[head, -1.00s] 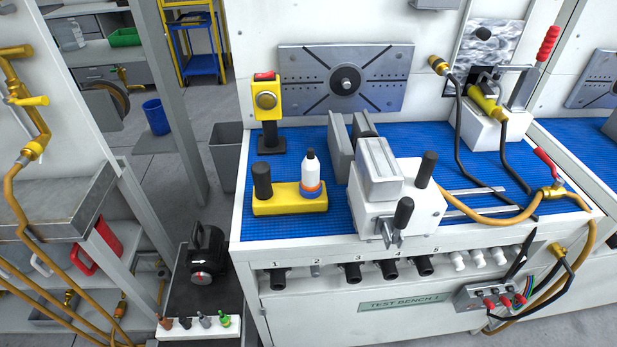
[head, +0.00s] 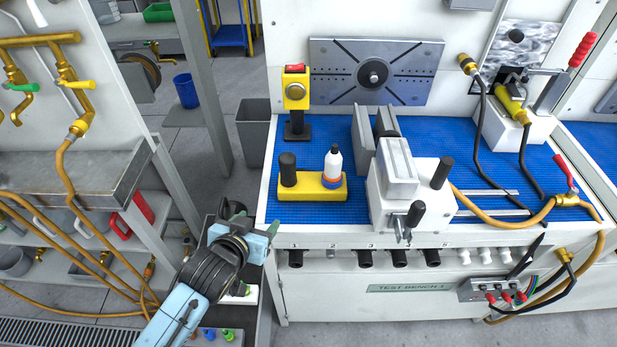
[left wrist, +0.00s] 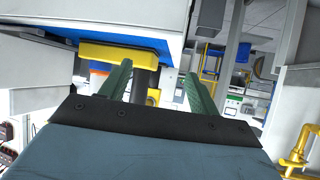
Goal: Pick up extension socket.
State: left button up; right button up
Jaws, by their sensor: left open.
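A yellow holder (head: 310,189) stands on the blue mat of the test bench. A black upright cylinder (head: 288,168), which looks like the extension socket, stands at its left end. A white bottle with an orange and blue base (head: 332,168) stands at its right end. My left gripper (head: 248,218) is open, just left of the bench's front corner, lower and nearer than the holder. In the left wrist view a yellow block (left wrist: 122,52) and a dark cylinder (left wrist: 145,80) show beyond the open fingers (left wrist: 158,72), apart from them. My right gripper is out of view.
A grey vise (head: 408,190) stands right of the holder. A yellow switch box on a black post (head: 295,95) stands behind it. Numbered black fittings (head: 365,258) line the bench front. A shelf with yellow pipes and hoses (head: 75,185) is at left.

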pick_arm(q)
jog(key=t+h, duration=0.1)
send_near(283, 179)
jog(key=s, duration=0.1)
jog(key=shift+t, duration=0.3)
jog(key=b+x, duration=0.6)
jog(key=x, duration=0.1)
jog(key=shift+w+d+f+b, duration=0.15)
jog(key=shift+w+f+b, duration=0.1)
jog(key=shift+b, duration=0.1)
jog(key=shift+w+d+b, duration=0.15)
jog(key=shift+w+b, duration=0.15)
jog(key=shift+b, duration=0.05)
jog(key=b+x, duration=0.4)
jog(key=shift+d+b, duration=0.1)
jog(key=shift+b, duration=0.25)
jog(key=shift+w+a+f+b, duration=0.1)
jog(key=shift+w+a+b, duration=0.15)
jog(key=shift+w+b, duration=0.15)
jog(key=shift+d, duration=0.1)
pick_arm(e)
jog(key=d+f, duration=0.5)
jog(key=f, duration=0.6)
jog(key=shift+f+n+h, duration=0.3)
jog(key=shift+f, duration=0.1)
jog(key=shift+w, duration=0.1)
